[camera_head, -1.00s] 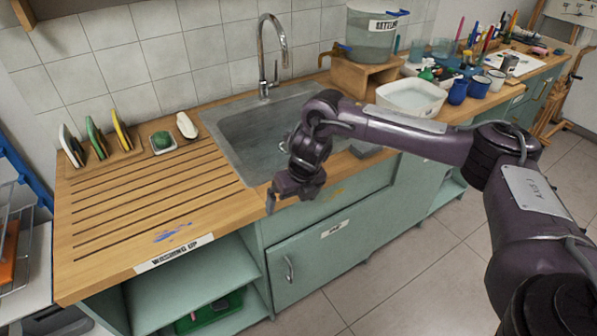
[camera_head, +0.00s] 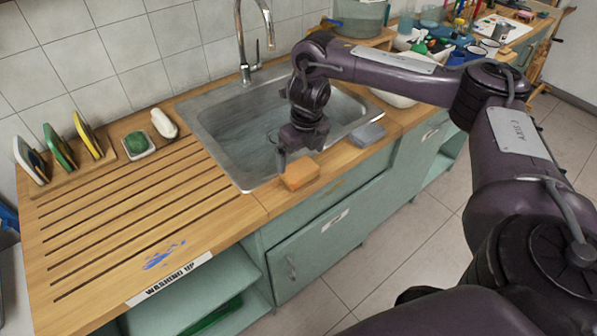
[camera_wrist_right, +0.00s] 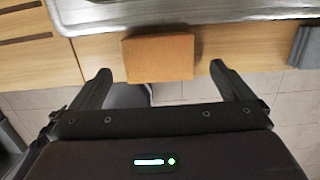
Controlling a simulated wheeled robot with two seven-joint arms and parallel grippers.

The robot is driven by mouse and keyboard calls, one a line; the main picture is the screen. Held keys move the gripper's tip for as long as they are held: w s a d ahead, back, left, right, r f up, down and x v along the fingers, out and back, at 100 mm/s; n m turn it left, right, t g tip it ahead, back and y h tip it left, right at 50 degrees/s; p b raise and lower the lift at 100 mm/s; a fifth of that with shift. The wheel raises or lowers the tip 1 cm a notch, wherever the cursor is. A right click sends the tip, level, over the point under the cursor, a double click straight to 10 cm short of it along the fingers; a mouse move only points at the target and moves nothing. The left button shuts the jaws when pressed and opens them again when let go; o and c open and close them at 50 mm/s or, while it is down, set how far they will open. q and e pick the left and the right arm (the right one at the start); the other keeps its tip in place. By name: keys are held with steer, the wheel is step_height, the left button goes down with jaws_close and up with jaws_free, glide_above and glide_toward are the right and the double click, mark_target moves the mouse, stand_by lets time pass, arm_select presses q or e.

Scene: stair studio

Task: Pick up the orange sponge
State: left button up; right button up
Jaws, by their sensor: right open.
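The orange sponge (camera_head: 300,176) lies on the wooden counter at the sink's front edge in the head view. In the right wrist view the sponge (camera_wrist_right: 160,57) shows as a flat orange block, just beyond the fingertips and between their lines. My right gripper (camera_head: 298,160) is above the sponge and close to it, pointing down; it looks apart from it. In the right wrist view the right gripper (camera_wrist_right: 160,74) is open and empty, with fingers wider apart than the sponge. My left gripper is not in view.
The metal sink (camera_head: 225,110) lies directly behind the sponge. A grey sponge or cloth (camera_head: 368,134) is on the counter to its right. A grooved drainboard (camera_head: 130,215) is to the left. A green scrubber (camera_head: 137,143) sits in a dish, with a white soap-like piece (camera_head: 164,124) beside it.

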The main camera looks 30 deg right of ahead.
mark_target(300, 168)
step_height(300, 168, down, 4)
steer(key=shift+a+r+p, duration=0.1)
steer(key=shift+r+p, duration=0.05)
steer(key=shift+p, duration=0.5)
steer(key=shift+w+f, duration=0.1)
steer(key=shift+f, duration=0.3)
steer(key=c, duration=0.7)
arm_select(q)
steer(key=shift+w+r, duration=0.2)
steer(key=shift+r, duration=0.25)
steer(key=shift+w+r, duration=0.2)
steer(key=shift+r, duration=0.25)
arm_select(e)
steer(key=shift+c, duration=0.5)
